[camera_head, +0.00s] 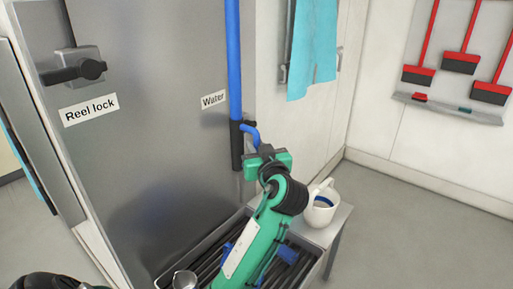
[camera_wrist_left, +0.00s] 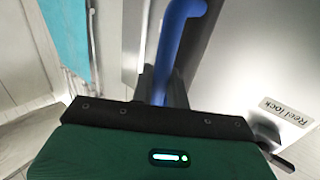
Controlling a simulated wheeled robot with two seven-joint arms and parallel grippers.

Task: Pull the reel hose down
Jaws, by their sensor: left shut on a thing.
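The reel hose (camera_head: 235,60) is a blue line hanging straight down in front of the grey metal panel. Its lower end is a black handle (camera_head: 237,150) with a short curved blue piece (camera_head: 251,133) on its right side. My left gripper (camera_head: 252,152) is at this lower end and shut on it; its fingertips are mostly hidden by the green gripper body. In the left wrist view the blue hose part (camera_wrist_left: 172,45) rises from just beyond the gripper's dark edge. My right gripper is not in view.
A grated metal sink or tray (camera_head: 200,268) lies below, holding a metal cup (camera_head: 184,280). A white jug (camera_head: 320,208) stands on the ledge to the right. A reel lock lever (camera_head: 75,70) is at upper left. A turquoise cloth (camera_head: 312,50) hangs behind. Floor at right is clear.

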